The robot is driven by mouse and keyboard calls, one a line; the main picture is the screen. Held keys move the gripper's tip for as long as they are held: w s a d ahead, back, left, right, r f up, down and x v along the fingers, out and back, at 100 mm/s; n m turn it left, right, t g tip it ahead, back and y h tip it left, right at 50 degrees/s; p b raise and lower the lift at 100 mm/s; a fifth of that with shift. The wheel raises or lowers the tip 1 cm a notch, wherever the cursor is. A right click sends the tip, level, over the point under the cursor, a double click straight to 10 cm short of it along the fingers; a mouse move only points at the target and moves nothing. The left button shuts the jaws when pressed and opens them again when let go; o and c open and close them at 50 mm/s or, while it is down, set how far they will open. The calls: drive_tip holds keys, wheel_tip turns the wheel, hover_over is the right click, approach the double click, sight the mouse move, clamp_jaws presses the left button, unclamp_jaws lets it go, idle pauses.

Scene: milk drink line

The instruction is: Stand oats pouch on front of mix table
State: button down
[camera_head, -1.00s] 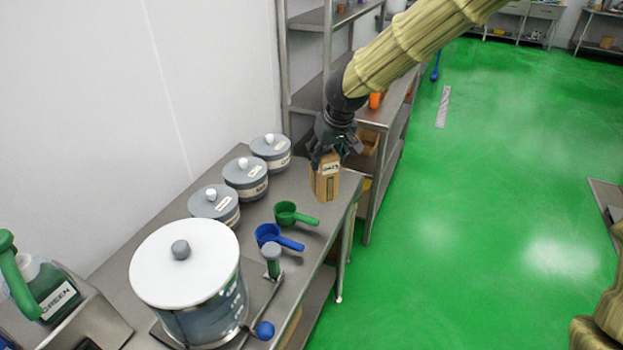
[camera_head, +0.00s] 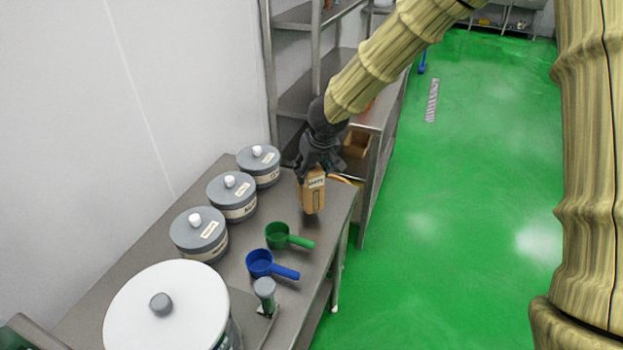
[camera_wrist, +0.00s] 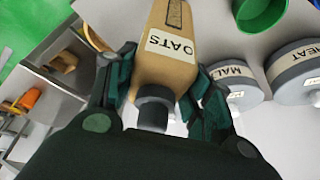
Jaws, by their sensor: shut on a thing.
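The oats pouch (camera_head: 313,195) is a tan upright pack with a white label. In the wrist view the pouch (camera_wrist: 166,68) reads OATS and has a dark cap between my fingers. My gripper (camera_head: 318,166) is shut on its top from above. The pouch is upright, over the far end of the steel mix table (camera_head: 235,285). I cannot tell whether its base touches the tabletop. The fingers hide part of its top.
A green scoop (camera_head: 280,236) and a blue scoop (camera_head: 262,264) lie nearer on the table. Grey lidded pots (camera_head: 232,196) line the wall side. A white-lidded vessel (camera_head: 170,310) stands in front. Steel shelving (camera_head: 300,100) rises behind.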

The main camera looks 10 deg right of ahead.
drive_tip(key=shift+s+f, duration=0.25)
drive_tip(key=shift+f, duration=1.05)
drive_tip(key=shift+w+f, duration=0.2)
drive_tip(key=shift+f, duration=0.15)
drive_tip(key=shift+s+r, duration=0.15)
drive_tip(key=shift+s, duration=0.05)
drive_tip(key=shift+f, duration=0.25)
drive_tip(key=c, duration=0.6)
unclamp_jaws()
drive_tip(key=shift+r, duration=0.1)
drive_tip(key=v, duration=1.2)
drive_tip(key=shift+b, duration=0.45)
